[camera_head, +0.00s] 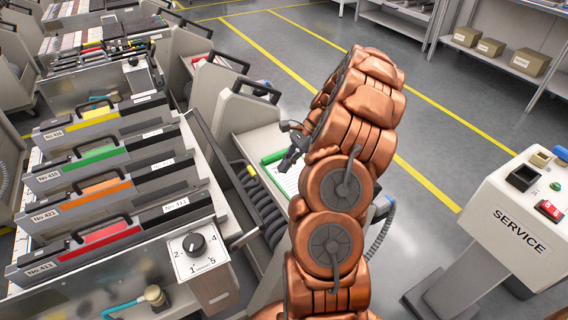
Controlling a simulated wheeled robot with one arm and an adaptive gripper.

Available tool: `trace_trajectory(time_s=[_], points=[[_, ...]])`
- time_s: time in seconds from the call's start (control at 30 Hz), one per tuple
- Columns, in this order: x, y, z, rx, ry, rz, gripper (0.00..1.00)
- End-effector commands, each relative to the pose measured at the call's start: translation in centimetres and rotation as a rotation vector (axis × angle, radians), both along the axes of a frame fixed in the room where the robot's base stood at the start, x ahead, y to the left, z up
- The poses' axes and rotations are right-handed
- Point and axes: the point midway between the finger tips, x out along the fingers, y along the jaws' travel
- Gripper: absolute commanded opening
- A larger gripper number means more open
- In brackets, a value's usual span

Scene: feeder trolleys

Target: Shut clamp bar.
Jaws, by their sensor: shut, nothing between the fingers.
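A feeder trolley fills the left, holding several grey feeders with yellow, green, orange and red (108,237) strips. A long dark bar (222,165) runs along the right ends of the feeders; I cannot tell for sure whether this is the clamp bar, nor whether it is open. My gripper (287,160) is small and dark at the end of my copper arm. It is shut and empty, to the right of the feeders, and appears over a white sheet with a green edge. My arm hides part of the area behind it.
A dial box (198,250) marked with numbers stands at the trolley's front right corner. Black handles (257,88) rise behind. A SERVICE console (520,215) stands at right. Shelves with cardboard boxes (491,47) stand at the back right. Grey floor with yellow lines is clear between.

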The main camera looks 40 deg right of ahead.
Motion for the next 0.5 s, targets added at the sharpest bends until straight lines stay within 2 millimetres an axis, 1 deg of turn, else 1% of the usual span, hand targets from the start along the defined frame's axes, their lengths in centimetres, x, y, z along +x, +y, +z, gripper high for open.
trace_trajectory(time_s=[0.03,0.4,0.5], points=[[0.1,0.8,-0.8,0.007,0.004,0.004,0.00],[1.1,4.8,-5.8,0.005,0.003,0.004,0.00],[1.4,5.3,-4.3,0.001,-0.001,0.002,0.00]])
